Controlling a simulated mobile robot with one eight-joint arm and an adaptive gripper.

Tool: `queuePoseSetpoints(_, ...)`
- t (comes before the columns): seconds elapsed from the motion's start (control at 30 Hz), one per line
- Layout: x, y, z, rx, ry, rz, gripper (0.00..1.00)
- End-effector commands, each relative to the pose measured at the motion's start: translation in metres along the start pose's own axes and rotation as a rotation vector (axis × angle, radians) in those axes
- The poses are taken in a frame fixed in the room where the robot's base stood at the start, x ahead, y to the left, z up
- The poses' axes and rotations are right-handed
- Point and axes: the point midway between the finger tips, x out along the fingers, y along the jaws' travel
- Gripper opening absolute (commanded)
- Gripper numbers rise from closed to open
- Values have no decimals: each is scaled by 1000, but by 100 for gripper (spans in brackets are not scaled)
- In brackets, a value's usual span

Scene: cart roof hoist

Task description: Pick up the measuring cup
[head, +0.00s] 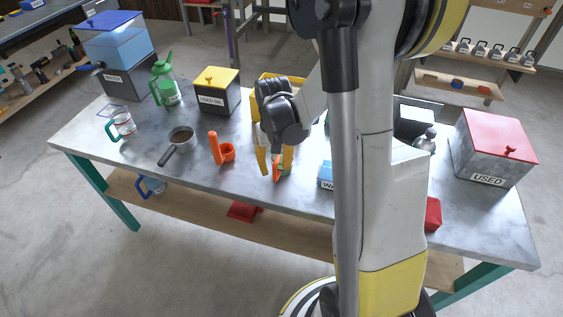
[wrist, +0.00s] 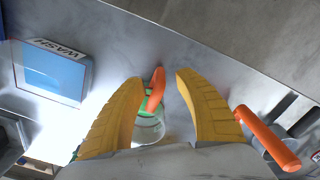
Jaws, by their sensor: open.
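A small clear measuring cup with a green rim and an orange handle (wrist: 155,88) stands on the bench. In the head view its orange handle (head: 279,168) shows near the bench's front edge, and the rest is largely hidden by my gripper. My gripper (head: 275,166) is open, with its yellow fingers pointing down around the cup. In the wrist view the handle lies between the two fingers (wrist: 157,80), with gaps on both sides. The cup's clear body (wrist: 150,131) is partly hidden by the fingers and palm. Another clear cup with a teal handle (head: 122,125) stands at the bench's left.
An orange scoop-like thing (head: 226,152) stands left of my gripper and shows in the wrist view (wrist: 266,138). A dark-handled pot (head: 181,137) is farther left. A blue WASH bin (wrist: 50,72) stands close on the other side.

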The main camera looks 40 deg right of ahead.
Motion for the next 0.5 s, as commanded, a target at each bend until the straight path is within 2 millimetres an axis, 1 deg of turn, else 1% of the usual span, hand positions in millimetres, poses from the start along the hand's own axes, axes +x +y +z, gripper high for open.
queuePoseSetpoints(0.03,14,0,0,0,0,0,39)
queuePoseSetpoints(0.13,26,0,0,0,0,0,39)
queuePoseSetpoints(0.37,26,0,0,0,0,0,39)
queuePoseSetpoints(0.5,25,0,0,0,0,0,0)
